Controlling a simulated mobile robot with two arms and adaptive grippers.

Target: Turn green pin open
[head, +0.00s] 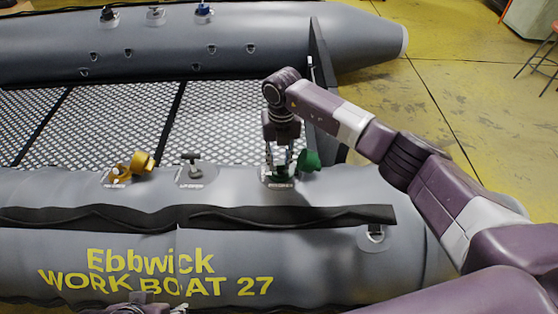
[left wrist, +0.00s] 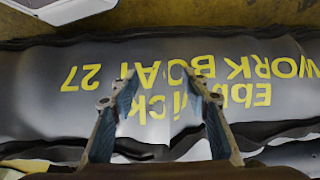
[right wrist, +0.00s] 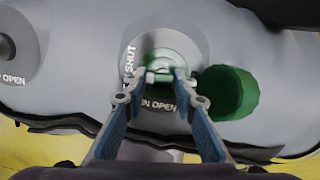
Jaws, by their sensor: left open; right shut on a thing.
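The green pin (right wrist: 168,62) sits in a round valve seat on the near boat tube. The right wrist view shows the words SHUT and OPEN printed around it. My right gripper (right wrist: 165,78) is shut on the green pin from above; its fingertips cover part of the pin. In the head view the right gripper (head: 281,166) points straight down at the valve. An open green cap (right wrist: 228,93) hangs beside the pin; it also shows in the head view (head: 310,160). My left gripper (left wrist: 162,82) is open and empty above the tube's yellow lettering.
A yellow valve with its cap (head: 143,161) and a grey valve (head: 192,168) stand left of the green one on the same tube. A black strake (head: 200,216) runs along the tube. The far tube (head: 250,40) carries more valves.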

